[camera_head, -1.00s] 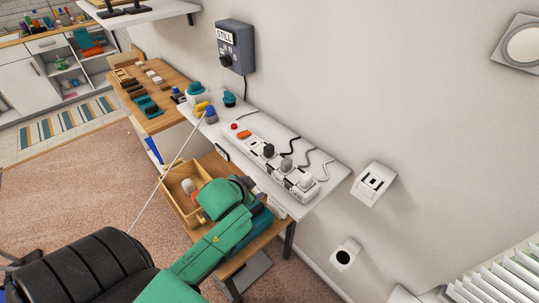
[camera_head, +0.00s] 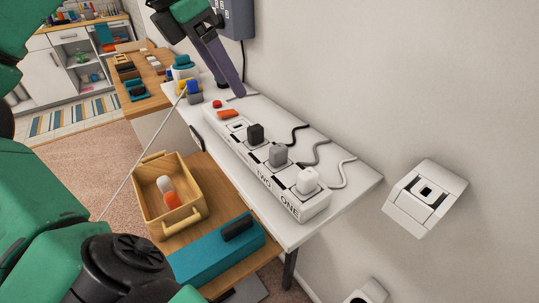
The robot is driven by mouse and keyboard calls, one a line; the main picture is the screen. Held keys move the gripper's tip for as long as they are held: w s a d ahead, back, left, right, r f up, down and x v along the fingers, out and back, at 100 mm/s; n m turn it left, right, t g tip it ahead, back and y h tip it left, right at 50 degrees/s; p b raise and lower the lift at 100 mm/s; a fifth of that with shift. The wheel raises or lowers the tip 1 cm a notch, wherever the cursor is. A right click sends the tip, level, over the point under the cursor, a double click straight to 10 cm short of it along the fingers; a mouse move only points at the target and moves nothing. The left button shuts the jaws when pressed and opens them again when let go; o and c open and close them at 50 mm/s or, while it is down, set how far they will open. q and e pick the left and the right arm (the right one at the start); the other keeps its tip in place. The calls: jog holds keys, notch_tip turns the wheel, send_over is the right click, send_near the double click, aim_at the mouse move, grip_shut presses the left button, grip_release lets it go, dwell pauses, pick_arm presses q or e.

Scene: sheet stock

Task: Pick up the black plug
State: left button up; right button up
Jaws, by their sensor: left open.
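The black plug (camera_head: 255,134) stands upright in a white power strip (camera_head: 262,178) on a white shelf. A grey plug (camera_head: 278,154) and a white plug (camera_head: 307,180) sit in the same strip, nearer to me. Cords run from the plugs toward the wall. My left gripper (camera_head: 231,88) is at the top of the view, pointing down, open and empty. Its fingers are above and behind the black plug, near the strip's far end, and apart from the plug. My right gripper is not in view.
A wooden bin (camera_head: 178,222) with white and orange items stands on a lower wooden table beside a teal block (camera_head: 217,252). A wall socket (camera_head: 424,198) is at right. A blue-and-yellow item (camera_head: 187,88) is near the shelf's far end.

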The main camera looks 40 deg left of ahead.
pick_arm(q)
send_near(254, 127)
notch_tip(254, 127, down, 2)
jog(key=x, duration=0.9)
jog(key=shift+w+d+r, duration=0.1)
jog(key=shift+w, duration=0.25)
grip_shut()
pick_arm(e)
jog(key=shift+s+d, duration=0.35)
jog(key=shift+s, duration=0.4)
